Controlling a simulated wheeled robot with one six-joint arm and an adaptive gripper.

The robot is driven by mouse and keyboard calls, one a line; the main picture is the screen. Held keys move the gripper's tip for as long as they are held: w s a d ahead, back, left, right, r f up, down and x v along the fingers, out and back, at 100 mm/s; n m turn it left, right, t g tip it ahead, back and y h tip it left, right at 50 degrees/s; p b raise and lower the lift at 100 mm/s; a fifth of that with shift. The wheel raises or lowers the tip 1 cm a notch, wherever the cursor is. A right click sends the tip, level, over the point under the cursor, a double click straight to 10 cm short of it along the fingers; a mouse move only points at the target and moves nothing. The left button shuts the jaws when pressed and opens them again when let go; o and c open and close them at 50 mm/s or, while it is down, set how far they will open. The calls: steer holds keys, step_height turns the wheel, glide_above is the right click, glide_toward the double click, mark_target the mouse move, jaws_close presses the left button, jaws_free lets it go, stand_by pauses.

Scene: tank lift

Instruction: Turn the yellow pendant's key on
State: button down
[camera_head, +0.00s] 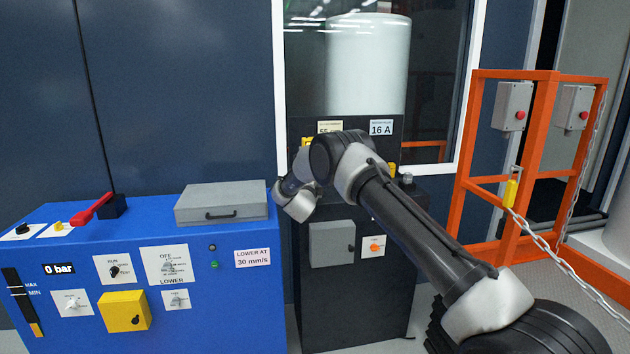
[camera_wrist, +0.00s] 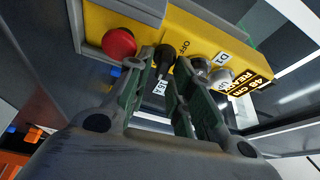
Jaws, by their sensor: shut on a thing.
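The yellow pendant (camera_wrist: 207,40) fills the top of the wrist view, with OFF printed on its face. It has a red round button (camera_wrist: 119,43), a black key (camera_wrist: 166,55) and grey buttons (camera_wrist: 220,76). My gripper (camera_wrist: 166,59) has its fingertips on both sides of the black key and is shut on it. The key's exact angle is hard to tell. In the head view only small parts of the pendant (camera_head: 307,142) show around my arm, and my fingers are hidden there.
A black cabinet (camera_head: 351,285) stands below a window with a white tank (camera_head: 369,65) behind it. A blue console (camera_head: 225,320) with a red lever (camera_head: 92,210) is at left. An orange frame (camera_head: 543,130) with a chain (camera_head: 565,262) is at right.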

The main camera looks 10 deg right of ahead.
steer(key=shift+m+g, duration=0.3)
steer(key=shift+m, duration=0.3)
steer(key=shift+f, duration=0.1)
steer(key=c, duration=1.5)
jaws_free()
steer(key=v, duration=0.8)
